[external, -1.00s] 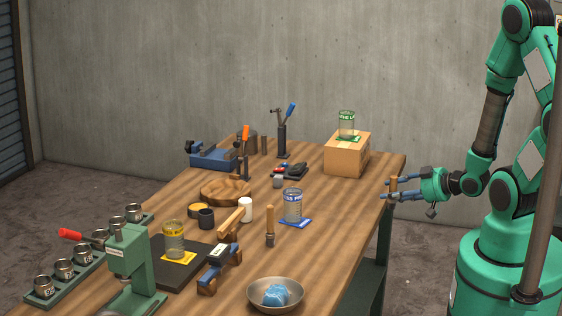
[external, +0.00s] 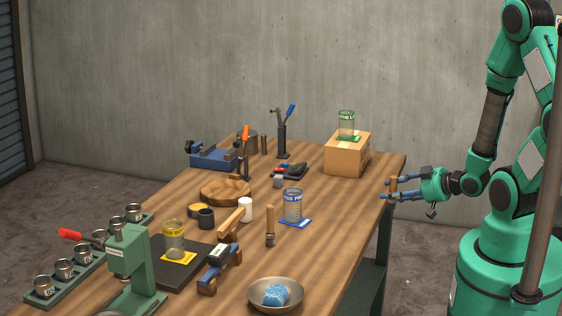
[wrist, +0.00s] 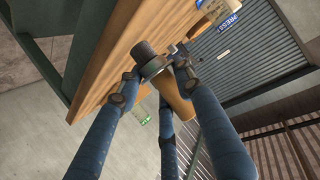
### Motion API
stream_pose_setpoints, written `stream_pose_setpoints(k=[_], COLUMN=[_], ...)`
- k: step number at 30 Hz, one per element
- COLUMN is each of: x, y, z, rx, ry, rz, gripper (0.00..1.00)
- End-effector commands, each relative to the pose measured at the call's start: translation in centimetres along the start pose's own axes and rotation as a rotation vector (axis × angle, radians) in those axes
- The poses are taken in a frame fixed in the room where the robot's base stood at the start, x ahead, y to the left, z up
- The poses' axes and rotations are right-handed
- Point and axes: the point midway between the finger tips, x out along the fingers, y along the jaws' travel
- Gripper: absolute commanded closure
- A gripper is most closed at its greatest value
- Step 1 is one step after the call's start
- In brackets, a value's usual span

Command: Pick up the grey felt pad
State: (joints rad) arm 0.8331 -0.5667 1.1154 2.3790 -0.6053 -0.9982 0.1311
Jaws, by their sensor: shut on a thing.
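My gripper (external: 391,189) is shut on a wooden-handled tool (wrist: 174,92), off the right edge of the table. In the wrist view the fingers close around the tool, which has a light wooden handle and a dark grey round head. In the external view only a short brown piece (external: 394,184) of it shows between the fingers. I cannot clearly make out a grey felt pad. A small grey block (external: 278,182) lies mid-table beside a dark tool (external: 292,171), well left of my gripper, but its material cannot be told.
The wooden table (external: 345,210) holds a cardboard box (external: 346,155) with a jar on it at the back right. A jar on a blue mat (external: 295,222), an upright wooden-handled tool (external: 270,222) and a metal bowl (external: 262,303) with blue cloth stand nearer. The right strip is clear.

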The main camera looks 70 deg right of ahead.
Motion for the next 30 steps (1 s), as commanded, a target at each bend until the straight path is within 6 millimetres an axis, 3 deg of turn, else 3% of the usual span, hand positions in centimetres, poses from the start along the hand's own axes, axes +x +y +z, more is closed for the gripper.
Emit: stream_pose_setpoints(k=[11, 20, 30], x=[2.0, 5.2, 8.7], y=[-2.2, -6.6, -12.9], z=[-1.2, -3.0, -4.5], rx=[-0.028, -0.074, -0.13], ry=[0.005, 0.011, 0.019], rz=[-0.058, -0.155, -0.269], gripper=[0.95, 0.95, 0.95])
